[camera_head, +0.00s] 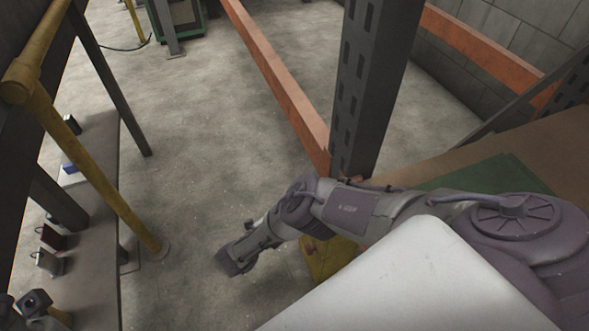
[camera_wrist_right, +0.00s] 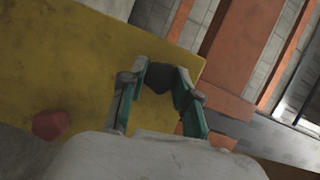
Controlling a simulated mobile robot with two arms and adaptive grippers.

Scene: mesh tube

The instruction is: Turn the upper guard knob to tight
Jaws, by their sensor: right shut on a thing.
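A yellow guard panel (camera_wrist_right: 70,60) fills much of the right wrist view. A dark knob (camera_wrist_right: 160,79) is at its edge, between the fingertips of my right gripper (camera_wrist_right: 161,74). The two green-sided fingers are shut on this knob, one on each side. Any mark for tight or loose is not visible. A second, red knob (camera_wrist_right: 51,124) sits at the panel's lower left in this view, apart from the fingers. In the head view, part of the yellow guard (camera_head: 338,254) shows below my right arm. My right gripper cannot be made out there.
A dark slotted upright (camera_head: 372,75) with orange beams (camera_head: 270,70) stands beyond my right arm. A yellow pipe rail (camera_head: 95,175) and a grey bench (camera_head: 92,240) with several small items line the left. The concrete floor (camera_head: 205,130) between is clear.

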